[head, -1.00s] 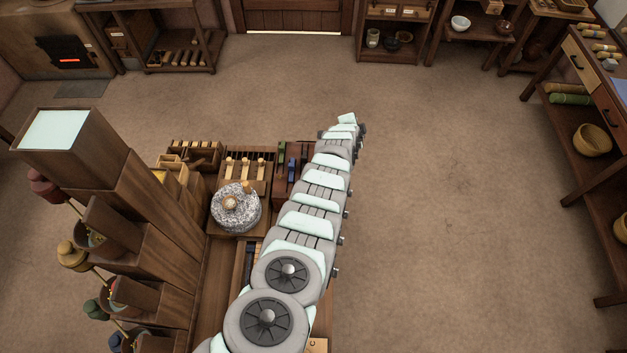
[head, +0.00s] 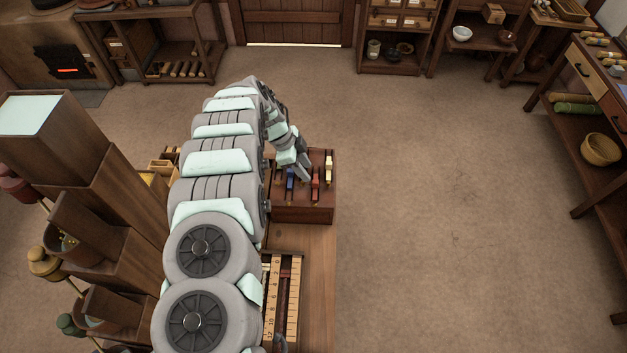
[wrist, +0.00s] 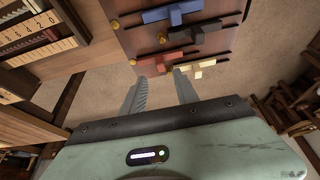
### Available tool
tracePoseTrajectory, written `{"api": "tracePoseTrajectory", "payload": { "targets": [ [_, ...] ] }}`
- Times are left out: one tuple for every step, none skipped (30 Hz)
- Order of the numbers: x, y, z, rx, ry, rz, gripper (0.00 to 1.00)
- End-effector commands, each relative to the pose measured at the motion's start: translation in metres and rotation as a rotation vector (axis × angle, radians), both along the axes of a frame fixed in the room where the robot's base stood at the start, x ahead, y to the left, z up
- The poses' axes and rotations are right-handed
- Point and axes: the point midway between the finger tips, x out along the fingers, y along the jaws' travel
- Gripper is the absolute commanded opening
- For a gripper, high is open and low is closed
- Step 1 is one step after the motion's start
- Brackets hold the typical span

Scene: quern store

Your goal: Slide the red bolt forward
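The red bolt (head: 315,182) lies in a slot of the dark wooden bolt box (head: 305,213), between other coloured bolts in the head view. In the wrist view the red bolt (wrist: 188,60) shows just beyond my fingertips, beside a cream bolt (wrist: 206,70). My gripper (wrist: 160,75) is open, with nothing between its two fingers. In the head view my gripper (head: 302,172) hangs over the box, close to the blue and red bolts. I cannot tell whether it touches any bolt.
A blue bolt (wrist: 172,14) and a black bolt (wrist: 198,35) lie on the red bolt's other side. The cream bolt (head: 329,164) is at the box's right end. A numbered wooden rack (head: 292,300) stands nearer me. The floor to the right is clear.

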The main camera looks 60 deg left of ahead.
Motion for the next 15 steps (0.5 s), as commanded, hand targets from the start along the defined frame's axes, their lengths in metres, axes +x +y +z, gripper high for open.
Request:
{"api": "tracePoseTrajectory", "payload": {
  "targets": [
    [0.003,-0.001,-0.011,0.002,0.000,-0.001,0.36],
    [0.005,-0.002,-0.016,0.002,0.000,0.000,0.36],
    [0.007,-0.004,-0.022,0.001,0.000,0.000,0.36],
    [0.008,-0.005,-0.028,0.001,0.001,0.001,0.36],
    [0.010,-0.005,-0.033,0.001,0.001,0.001,0.36],
    [0.012,-0.006,-0.038,0.003,0.001,0.001,0.36],
    [0.014,-0.006,-0.041,0.004,-0.001,0.002,0.36],
    [0.016,-0.007,-0.044,0.004,-0.001,0.002,0.36],
    [0.017,-0.008,-0.050,0.004,-0.001,0.002,0.36],
    [0.018,-0.009,-0.054,0.002,0.000,0.001,0.36],
    [0.020,-0.010,-0.056,0.002,0.000,0.001,0.36],
    [0.021,-0.010,-0.059,0.003,0.000,0.001,0.36],
    [0.022,-0.010,-0.061,0.002,-0.001,0.001,0.36],
    [0.023,-0.011,-0.062,0.002,-0.001,0.001,0.36],
    [0.024,-0.011,-0.064,0.002,-0.001,0.001,0.36]
  ]
}}
